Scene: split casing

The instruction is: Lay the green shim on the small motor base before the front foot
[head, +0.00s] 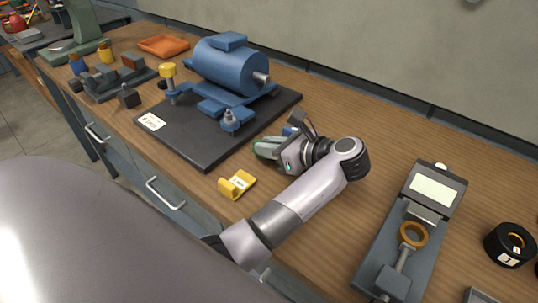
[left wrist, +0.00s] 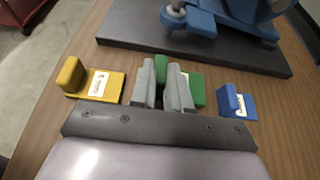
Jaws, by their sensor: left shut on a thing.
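The green shim (head: 267,148) is at my left gripper (head: 275,148), over the wooden bench just right of the motor base. In the left wrist view the fingers (left wrist: 162,78) are shut on the upright part of the green shim (left wrist: 196,90); I cannot tell whether it is clear of the bench. The small motor base is a dark plate (head: 195,148), also at the top of the left wrist view (left wrist: 130,33). The blue motor (head: 228,66) stands on it. A blue foot with a bolt (head: 230,121) is at its near side. My right gripper is not in view.
A yellow shim (head: 237,184) and a blue shim (left wrist: 237,103) lie either side of the green one. A grey gauge with an orange ring (head: 414,234) and a black roll (head: 510,244) are at right. An orange tray (head: 164,45) is at the back left.

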